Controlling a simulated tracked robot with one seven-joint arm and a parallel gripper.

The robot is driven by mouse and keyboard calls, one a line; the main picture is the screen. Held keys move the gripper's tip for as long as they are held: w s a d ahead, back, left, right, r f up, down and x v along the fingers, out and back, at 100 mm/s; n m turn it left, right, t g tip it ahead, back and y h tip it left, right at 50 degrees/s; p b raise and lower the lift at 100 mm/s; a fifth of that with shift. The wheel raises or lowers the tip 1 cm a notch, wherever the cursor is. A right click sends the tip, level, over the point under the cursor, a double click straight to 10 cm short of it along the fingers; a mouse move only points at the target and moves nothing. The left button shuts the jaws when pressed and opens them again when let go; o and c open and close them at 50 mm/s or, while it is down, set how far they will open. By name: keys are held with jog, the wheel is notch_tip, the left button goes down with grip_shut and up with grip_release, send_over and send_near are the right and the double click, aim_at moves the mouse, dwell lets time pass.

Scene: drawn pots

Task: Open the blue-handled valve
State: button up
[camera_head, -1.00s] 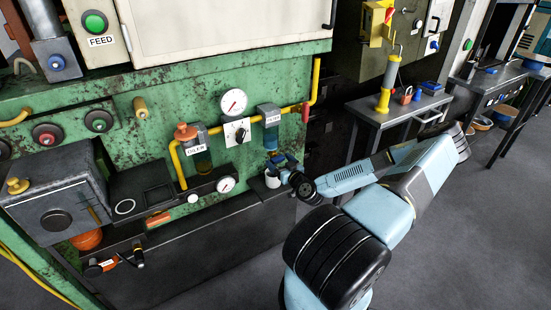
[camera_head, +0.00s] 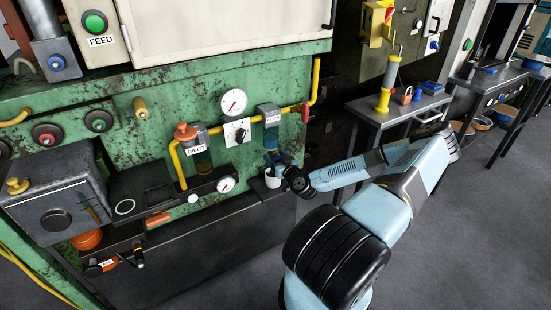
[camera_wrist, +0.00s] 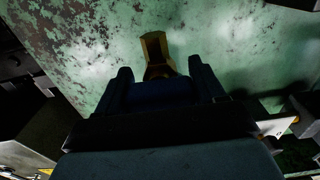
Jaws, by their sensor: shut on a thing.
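In the wrist view, the valve's brass-coloured body (camera_wrist: 155,48) stands out from the green panel just ahead of my gripper (camera_wrist: 167,80). The dark blue handle (camera_wrist: 160,92) lies between my two fingers, and they are shut on it. Its exact angle is hard to tell in the dim light. In the head view, my gripper (camera_head: 282,163) is at the lower right of the green machine, below the clear blue-bottomed filter bowl (camera_head: 270,138). My wrist and the gripper mostly hide the valve there.
A white cup (camera_head: 272,182) sits just below my gripper on the dark ledge. A yellow pipe (camera_head: 255,121), a dial gauge (camera_head: 234,102) and an oiler (camera_head: 197,150) are at the left. A side table (camera_head: 372,108) with small items stands at the right.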

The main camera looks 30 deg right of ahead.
jog(key=c, duration=0.4)
jog(key=shift+o, duration=0.2)
jog(key=shift+m, duration=1.5)
jog(key=o, duration=1)
jog(key=shift+c, duration=0.2)
jog(key=s, duration=1.4)
jog(key=shift+d, duration=0.25)
jog(key=shift+f, duration=0.1)
